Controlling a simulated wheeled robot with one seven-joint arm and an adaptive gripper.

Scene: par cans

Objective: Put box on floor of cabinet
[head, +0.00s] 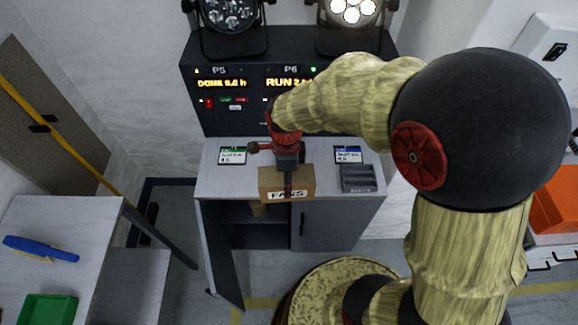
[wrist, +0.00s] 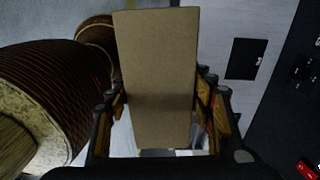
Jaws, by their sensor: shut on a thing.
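A brown cardboard box (head: 270,185) with a white "FANS" label is at the front edge of the cabinet top in the head view. My gripper (head: 288,165) is shut on it from above. In the wrist view the box (wrist: 157,60) fills the space between the fingers of my gripper (wrist: 160,112). I cannot tell whether the box touches the top. The grey cabinet (head: 210,183) stands below, its left door (head: 223,262) swung open and its right door (head: 325,222) shut. The dark inside (head: 262,238) shows partly; the held box hides some of it.
A brown thing (head: 259,210) shows inside the cabinet, partly hidden. Two cards and a grey tray (head: 358,178) lie on the cabinet top, before a lit control panel (head: 225,118). A bench at left holds a green tray (head: 48,309) and a blue tool (head: 40,249).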

